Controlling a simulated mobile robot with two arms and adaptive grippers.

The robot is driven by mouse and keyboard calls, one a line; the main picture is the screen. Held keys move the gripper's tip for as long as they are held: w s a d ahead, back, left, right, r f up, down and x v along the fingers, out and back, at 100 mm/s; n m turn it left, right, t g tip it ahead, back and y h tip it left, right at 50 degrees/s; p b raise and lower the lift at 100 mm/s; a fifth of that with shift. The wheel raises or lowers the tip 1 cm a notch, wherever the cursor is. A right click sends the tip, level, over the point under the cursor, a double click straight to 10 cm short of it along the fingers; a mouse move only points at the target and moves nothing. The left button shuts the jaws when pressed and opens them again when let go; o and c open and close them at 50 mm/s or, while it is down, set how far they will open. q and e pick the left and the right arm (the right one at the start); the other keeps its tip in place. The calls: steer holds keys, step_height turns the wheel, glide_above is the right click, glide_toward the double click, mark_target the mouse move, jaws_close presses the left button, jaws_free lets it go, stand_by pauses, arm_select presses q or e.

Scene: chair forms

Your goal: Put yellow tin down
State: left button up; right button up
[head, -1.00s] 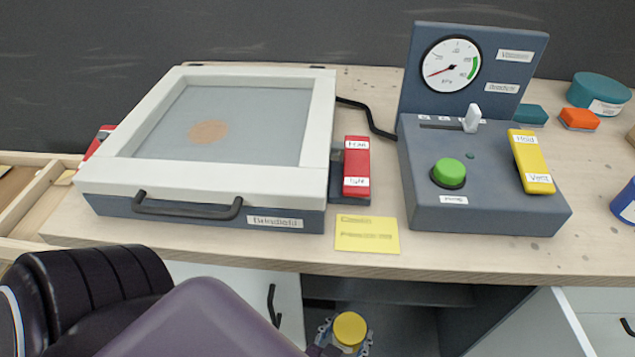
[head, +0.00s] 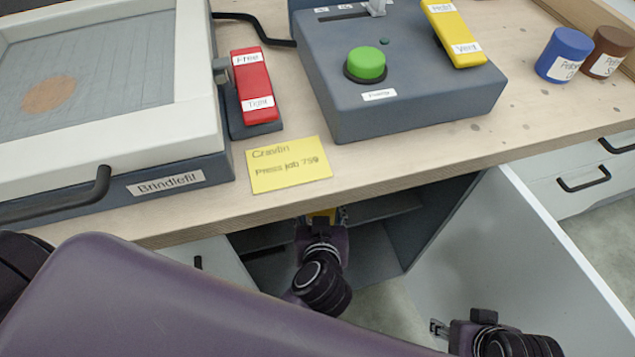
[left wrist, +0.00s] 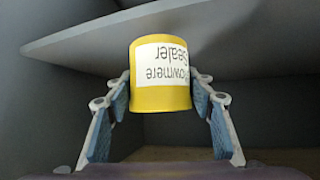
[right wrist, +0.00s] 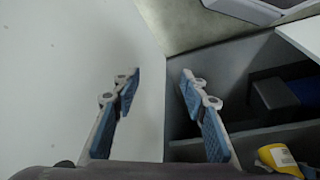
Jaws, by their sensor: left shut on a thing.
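The yellow tin (left wrist: 160,98) has a white label whose letters, partly reading "owmere Sealer", appear upside down in the left wrist view. My left gripper (head: 322,222) is shut on it, one finger on each side, inside the open cabinet under the bench. In the head view only a sliver of the tin (head: 322,213) shows below the bench edge. A yellow, white-labelled part of it shows at the lower right of the right wrist view (right wrist: 280,156). My right gripper (right wrist: 160,74) is open and empty, beside the white cabinet door. Whether the tin touches a surface is unclear.
A grey shelf panel (left wrist: 225,32) lies close to the tin. The white cabinet door (head: 540,255) stands open on the right. The bench edge (head: 400,172) hangs over the cabinet. A dark blue-and-black object (right wrist: 275,95) is inside the cabinet.

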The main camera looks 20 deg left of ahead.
arm_select(q)
steer(key=w+a, duration=0.1)
steer(key=w, duration=0.4)
steer(key=w+a, duration=0.1)
steer(key=w, duration=0.2)
steer(key=shift+a+b, duration=0.35)
steer(key=shift+w+f, duration=0.15)
steer(key=shift+f, duration=0.05)
steer(key=shift+f+b, duration=0.5)
steer(key=shift+f, duration=1.05)
steer(key=o, duration=1.3)
arm_select(e)
steer(key=w, duration=0.1)
steer(key=w+t, duration=0.1)
steer(key=w+f, duration=0.1)
steer(key=shift+a, duration=0.4)
